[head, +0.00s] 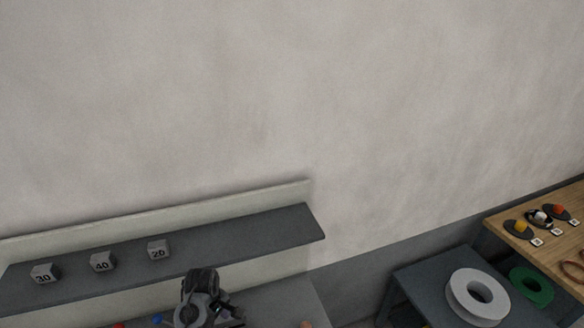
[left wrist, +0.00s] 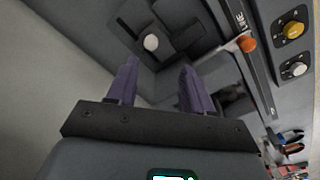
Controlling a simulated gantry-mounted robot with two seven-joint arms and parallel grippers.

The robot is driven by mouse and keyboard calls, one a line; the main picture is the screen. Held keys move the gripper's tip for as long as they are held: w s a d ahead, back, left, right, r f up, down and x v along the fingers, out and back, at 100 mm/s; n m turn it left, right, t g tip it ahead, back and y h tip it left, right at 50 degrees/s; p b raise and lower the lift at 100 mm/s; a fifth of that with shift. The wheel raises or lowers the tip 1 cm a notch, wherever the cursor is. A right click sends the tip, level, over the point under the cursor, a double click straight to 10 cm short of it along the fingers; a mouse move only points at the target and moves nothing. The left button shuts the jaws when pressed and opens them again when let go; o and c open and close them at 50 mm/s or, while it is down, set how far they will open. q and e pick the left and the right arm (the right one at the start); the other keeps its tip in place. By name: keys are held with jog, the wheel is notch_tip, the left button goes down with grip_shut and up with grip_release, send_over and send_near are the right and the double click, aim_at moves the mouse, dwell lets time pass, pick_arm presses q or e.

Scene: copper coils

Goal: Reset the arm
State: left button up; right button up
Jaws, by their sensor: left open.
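My left gripper (left wrist: 157,75) shows in the left wrist view with its two purple fingers spread apart and nothing between them. Beyond the fingers is a dark grey panel-like surface with a round white knob (left wrist: 151,43). An orange knob (left wrist: 247,43) lies to the right of the fingers, apart from them. In the head view a dark arm part of mine (head: 200,290) rises at the bottom, in front of the shelf; its fingertips cannot be made out. My right gripper is not seen.
A grey shelf (head: 215,242) carries blocks marked 30 (head: 45,273), 40 (head: 103,262) and 20 (head: 159,250).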

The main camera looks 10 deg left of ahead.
pick_arm(q)
jog(key=s+d+f+m+t+p, duration=0.15)
jog(key=s+m, duration=0.65)
jog(key=s, duration=0.9)
jog(key=s+d+r+m+t, duration=0.1)
jog(key=s+r+m, duration=0.2)
jog(key=s, duration=0.3)
jog(key=s+d+r+m+p, duration=0.1)
jog(key=s+r+m, duration=0.2)
jog(key=s, duration=0.3)
jog(key=shift+s+d+r+m+t, duration=0.2)
jog(key=shift+r+m+t, duration=0.2)
jog(key=shift+r, duration=0.2)
jog(key=shift+c, duration=0.3)
